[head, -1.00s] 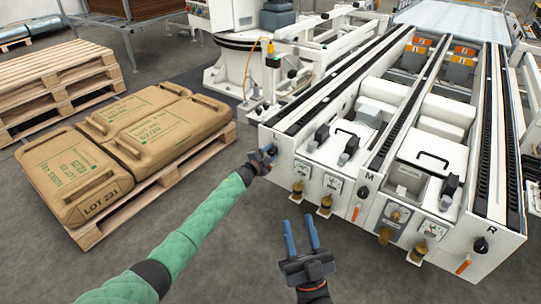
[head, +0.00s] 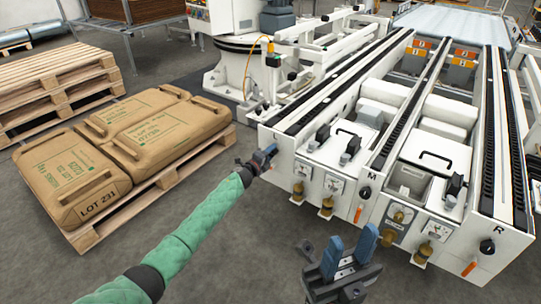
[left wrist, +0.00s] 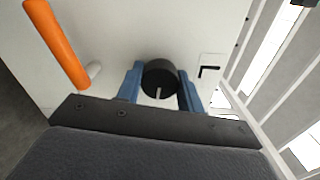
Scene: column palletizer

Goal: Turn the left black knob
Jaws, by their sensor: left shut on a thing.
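The left black knob (left wrist: 160,76) is round with a pale line on its face, on a white panel. In the left wrist view it sits between the two blue fingers of my left gripper (left wrist: 160,86), which is shut on it. In the head view my left gripper (head: 267,154) is at the front left corner of the white conveyor frame (head: 282,158), and hides the knob. My right gripper (head: 350,244) is in front of the conveyor with its blue fingers apart and nothing between them.
An orange handle (left wrist: 56,42) sticks out beside the knob. Another black knob (head: 487,246) is by the letter R. Brass fittings (head: 326,207) line the conveyor's front. A pallet (head: 150,193) of brown sacks stands at the left. Grey floor is clear between.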

